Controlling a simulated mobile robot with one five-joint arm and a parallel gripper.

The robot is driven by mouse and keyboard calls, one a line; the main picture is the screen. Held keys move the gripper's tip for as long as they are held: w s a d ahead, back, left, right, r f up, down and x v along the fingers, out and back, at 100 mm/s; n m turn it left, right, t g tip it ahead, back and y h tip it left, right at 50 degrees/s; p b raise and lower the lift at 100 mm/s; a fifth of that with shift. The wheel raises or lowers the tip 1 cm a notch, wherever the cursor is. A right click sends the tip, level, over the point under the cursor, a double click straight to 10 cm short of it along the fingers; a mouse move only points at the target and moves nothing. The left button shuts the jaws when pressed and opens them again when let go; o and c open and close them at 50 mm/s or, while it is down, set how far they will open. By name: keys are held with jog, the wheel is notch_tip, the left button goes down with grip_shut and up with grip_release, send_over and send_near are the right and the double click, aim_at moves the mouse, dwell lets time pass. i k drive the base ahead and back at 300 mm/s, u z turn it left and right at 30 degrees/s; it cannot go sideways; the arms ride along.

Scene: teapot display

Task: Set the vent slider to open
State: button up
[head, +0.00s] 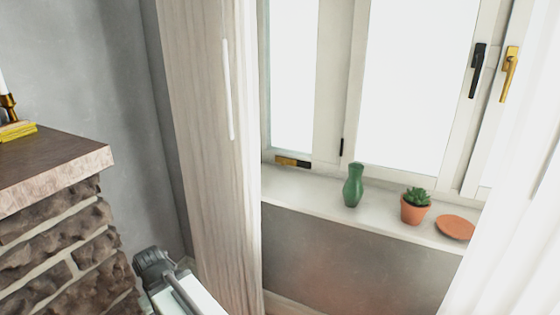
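A small brass and dark piece (292,161) sits low on the left window frame, just above the sill; it looks like the vent slider. Its brass part is on the left and a dark part on the right. It is too small to tell how it is set. Part of my own body shows in grey and white at the bottom left, well below and left of the slider and apart from it. I cannot make out any gripper fingers.
The white sill (320,191) holds a green vase (352,186), a potted succulent (415,208) and a terracotta saucer (455,228). A tall pale wooden panel (205,120) stands left of the window. Window handles (478,70) are upper right.

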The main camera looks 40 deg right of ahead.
aim_at(284, 162)
jog(key=z, duration=0.7)
jog(key=k, duration=1.2)
jog(key=z, duration=0.5)
jog(key=i, duration=1)
jog(key=u, duration=0.05)
